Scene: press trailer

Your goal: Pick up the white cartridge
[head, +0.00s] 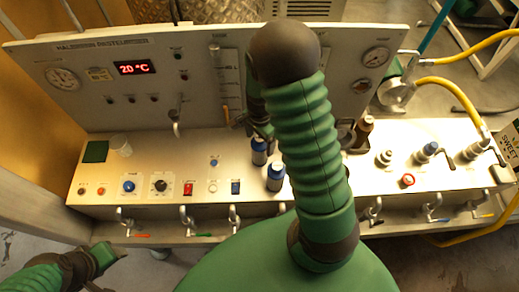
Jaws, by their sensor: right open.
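A small white cylinder, which looks like the white cartridge (121,145), stands on the left part of the bench top beside a dark green square. My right arm rises through the middle of the view and bends down behind its green bellows to my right gripper (260,128). That gripper is open, partly hidden by the arm, near a blue-topped cylinder and well to the right of the white cylinder. My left gripper (104,258) is low at the left, in front of the bench and below the white cylinder. Its jaws cannot be made out.
The bench top (140,172) carries knobs and switches, with hooked handles along its front. Two blue-topped cylinders (275,178) stand near the middle. A gauge panel (130,90) stands behind. A dark brown bottle (362,135) and yellow hoses (450,90) are at the right.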

